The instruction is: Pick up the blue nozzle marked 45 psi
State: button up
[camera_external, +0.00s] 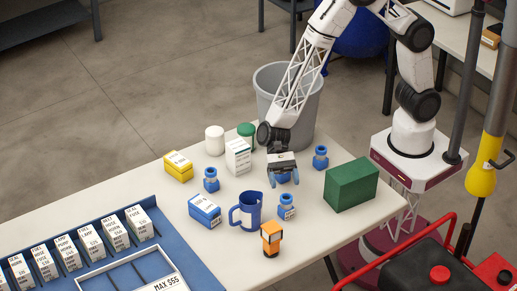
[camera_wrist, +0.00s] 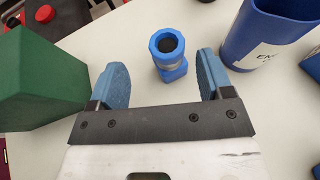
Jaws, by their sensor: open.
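Three blue nozzles stand upright on the table in the external view: one in front of my gripper (camera_external: 287,207), one at the left (camera_external: 211,180) and one at the back right (camera_external: 320,158). Their markings are too small to read, so I cannot tell which says 45 psi. My gripper (camera_external: 283,182) is open, fingers pointing down above the table, just behind the front nozzle. In the wrist view a blue nozzle (camera_wrist: 170,70) with a round dark opening shows ahead, between the lines of the two blue fingers (camera_wrist: 164,78), not held.
A blue mug (camera_external: 246,211) stands left of the front nozzle, and a green box (camera_external: 351,184) to the right. An orange-black item (camera_external: 271,238) stands in front. A blue box (camera_external: 204,210), white box (camera_external: 238,156) and yellow box (camera_external: 178,166) stand to the left.

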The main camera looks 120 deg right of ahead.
aim_at(286, 196)
jog(key=shift+w+d+f, duration=0.1)
jog(key=shift+w+f, duration=0.15)
jog(key=shift+f, duration=0.1)
jog(key=shift+x, duration=1.3)
jog(key=shift+x, duration=2.6)
jog(key=shift+w+r, duration=0.1)
jog(key=c, duration=1.2)
jog(key=shift+o, duration=0.2)
